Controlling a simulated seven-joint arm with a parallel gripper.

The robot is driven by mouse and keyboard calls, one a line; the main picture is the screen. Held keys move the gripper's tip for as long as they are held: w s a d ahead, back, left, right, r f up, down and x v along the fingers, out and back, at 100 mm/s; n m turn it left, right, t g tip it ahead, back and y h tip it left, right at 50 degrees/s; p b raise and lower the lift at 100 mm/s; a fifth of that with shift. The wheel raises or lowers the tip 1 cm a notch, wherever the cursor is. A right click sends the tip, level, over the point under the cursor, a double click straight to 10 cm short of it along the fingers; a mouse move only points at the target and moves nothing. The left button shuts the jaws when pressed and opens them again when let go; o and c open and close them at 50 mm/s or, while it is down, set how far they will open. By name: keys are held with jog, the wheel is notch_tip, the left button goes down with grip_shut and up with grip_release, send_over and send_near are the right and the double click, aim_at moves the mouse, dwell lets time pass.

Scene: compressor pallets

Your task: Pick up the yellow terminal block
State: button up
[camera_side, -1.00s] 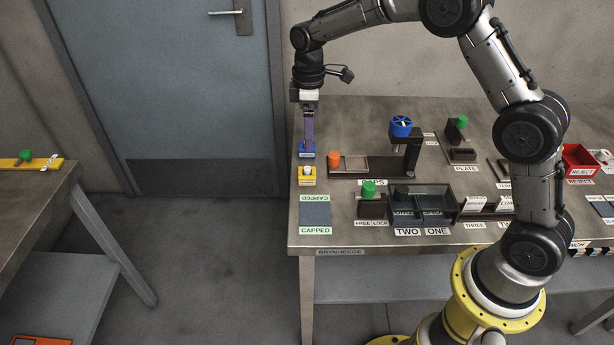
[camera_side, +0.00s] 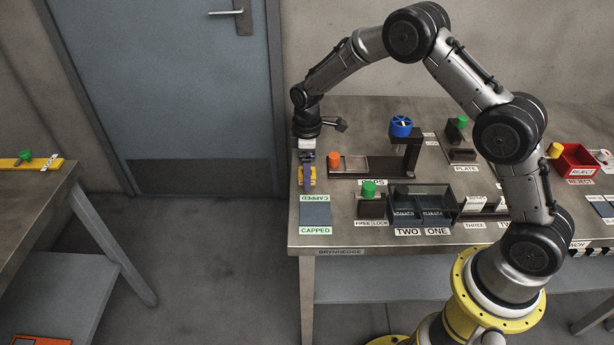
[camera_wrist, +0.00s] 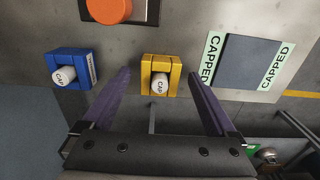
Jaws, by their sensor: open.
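The yellow terminal block (camera_wrist: 147,74) sits on the table in the wrist view, with a white cylinder marked CAP in its middle. In the side view the block (camera_side: 313,182) is partly hidden behind my gripper (camera_side: 307,168). My gripper (camera_wrist: 158,76) is open and empty. In the wrist view its two purple fingers reach forward on either side of the yellow block, with a gap visible on each side. The height of the fingertips over the table is hard to tell.
A blue block (camera_wrist: 56,59) with a similar white cylinder stands left of the yellow one in the wrist view. An orange knob (camera_wrist: 109,9) is beyond them. A dark pad labelled CAPPED (camera_wrist: 246,62) lies to the right. The table's edge runs close by.

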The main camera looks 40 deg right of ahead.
jog(key=c, duration=1.5)
jog(key=shift+o, duration=0.2)
